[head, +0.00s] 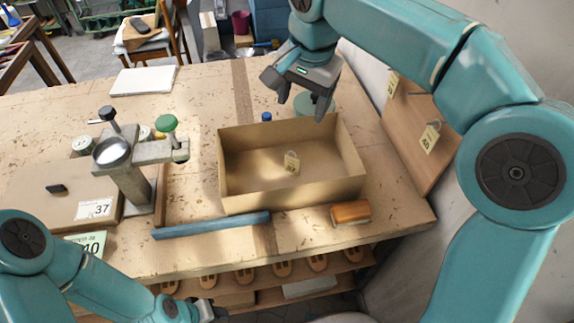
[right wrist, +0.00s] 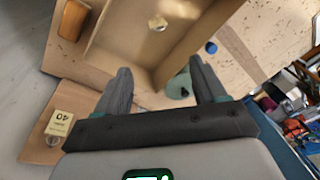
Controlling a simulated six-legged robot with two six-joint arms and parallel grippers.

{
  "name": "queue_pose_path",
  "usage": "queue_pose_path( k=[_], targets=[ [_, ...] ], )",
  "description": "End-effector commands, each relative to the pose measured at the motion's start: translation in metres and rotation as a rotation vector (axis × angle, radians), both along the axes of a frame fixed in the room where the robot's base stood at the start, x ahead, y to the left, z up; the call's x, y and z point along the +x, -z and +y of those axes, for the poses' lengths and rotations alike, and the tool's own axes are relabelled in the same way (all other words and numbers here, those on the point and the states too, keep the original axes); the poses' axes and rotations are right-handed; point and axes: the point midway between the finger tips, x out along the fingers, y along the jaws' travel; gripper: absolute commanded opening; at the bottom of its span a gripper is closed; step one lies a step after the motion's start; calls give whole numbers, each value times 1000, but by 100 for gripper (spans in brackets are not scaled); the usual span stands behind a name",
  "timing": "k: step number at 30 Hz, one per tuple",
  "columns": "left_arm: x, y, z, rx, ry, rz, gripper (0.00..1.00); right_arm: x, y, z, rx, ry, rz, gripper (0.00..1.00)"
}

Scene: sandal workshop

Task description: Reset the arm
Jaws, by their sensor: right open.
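My right gripper (head: 302,104) is open and empty, above the back edge of an open cardboard box (head: 295,194) in the head view. In the right wrist view its two fingers (right wrist: 160,72) stand apart, with the box (right wrist: 115,40) beyond them and a green round object (right wrist: 180,86) showing between them. My left arm comes in at the bottom left of the head view. Its grey end (head: 207,309) shows low by the table's front edge, and its fingers cannot be made out.
A small tag (head: 291,162) is in the box. An orange-brown block (head: 350,212) and a blue bar (head: 210,225) lie in front. A tagged board (head: 418,130) leans at right. The back-left tabletop has free room.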

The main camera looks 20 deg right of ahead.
Motion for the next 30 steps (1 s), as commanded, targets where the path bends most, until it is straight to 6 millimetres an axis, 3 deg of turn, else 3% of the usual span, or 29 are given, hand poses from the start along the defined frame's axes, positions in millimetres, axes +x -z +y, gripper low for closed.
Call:
queue_pose_path(
  k=[3, 7, 30],
  targets=[
    [0, -3, 0, 0, 0, 0, 43, -2, -19, 0, 0, 1, -1, 70],
    [0, -3, 0, 0, 0, 0, 43, -5, -28, 0, 0, 0, 0, 70],
    [0, -3, 0, 0, 0, 0, 43, -7, -29, -1, -1, 0, 1, 70]
  ],
)
